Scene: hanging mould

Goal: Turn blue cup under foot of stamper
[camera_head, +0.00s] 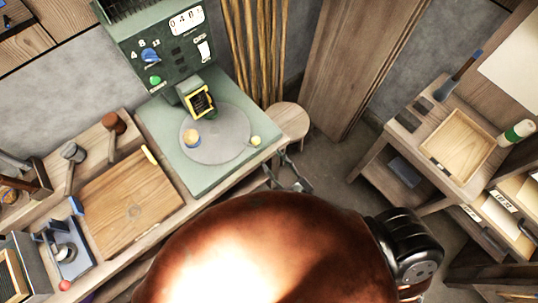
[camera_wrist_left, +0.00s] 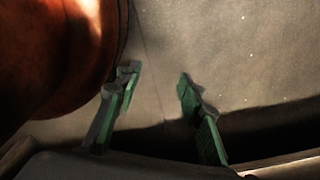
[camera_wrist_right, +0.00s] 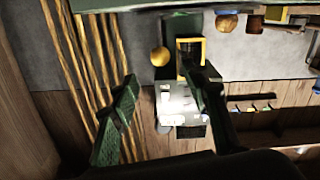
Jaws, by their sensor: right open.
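I cannot make out a clear blue cup. A small stand press (camera_head: 66,247), perhaps the stamper, stands at the lower left of the head view with a dark lever, a bluish base and a pale round part. My right gripper (camera_head: 288,180) is open and empty in front of the green machine's bench, far to the right of that press; its spread fingers show in the right wrist view (camera_wrist_right: 162,88). My left gripper (camera_wrist_left: 152,88) is open and empty beside a copper surface in the left wrist view; it is hidden in the head view.
A large copper dome (camera_head: 250,245) fills the lower middle and hides what lies behind it. The green machine (camera_head: 160,45) has a grey disc (camera_head: 232,145) with a small tan-topped piece (camera_head: 192,138). A wooden board (camera_head: 130,205) lies on the left bench. A shelf unit (camera_head: 405,185) stands right.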

